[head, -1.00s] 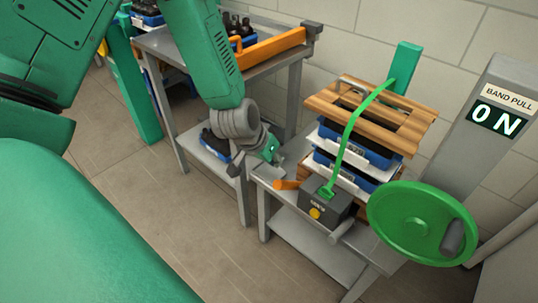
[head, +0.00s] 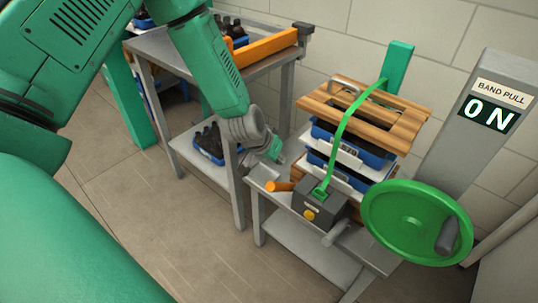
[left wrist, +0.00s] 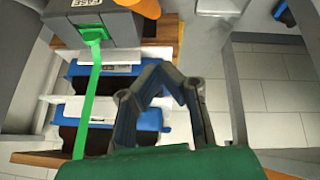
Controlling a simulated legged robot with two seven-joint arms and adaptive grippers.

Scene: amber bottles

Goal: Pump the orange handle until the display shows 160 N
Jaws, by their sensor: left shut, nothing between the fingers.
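The orange handle (head: 278,186) sticks out of the left side of a dark grey tensioner box (head: 318,206) on the low metal table; its orange end also shows at the top of the left wrist view (left wrist: 146,8). The display (head: 488,114) under the "BAND PULL" label reads 0 N. A green band (head: 347,125) runs from the box up over the stack of blue crates (head: 352,142) and its slatted wooden top. My left gripper (head: 276,152) is shut and empty, behind and above the handle, apart from it. In the left wrist view, its fingers (left wrist: 165,76) converge before the crates. My right gripper is out of view.
A green handwheel (head: 415,220) stands right of the box, before the grey display post (head: 480,150). A taller metal table (head: 165,52) with an orange bar and bottle crates stands at left. Floor in front is clear.

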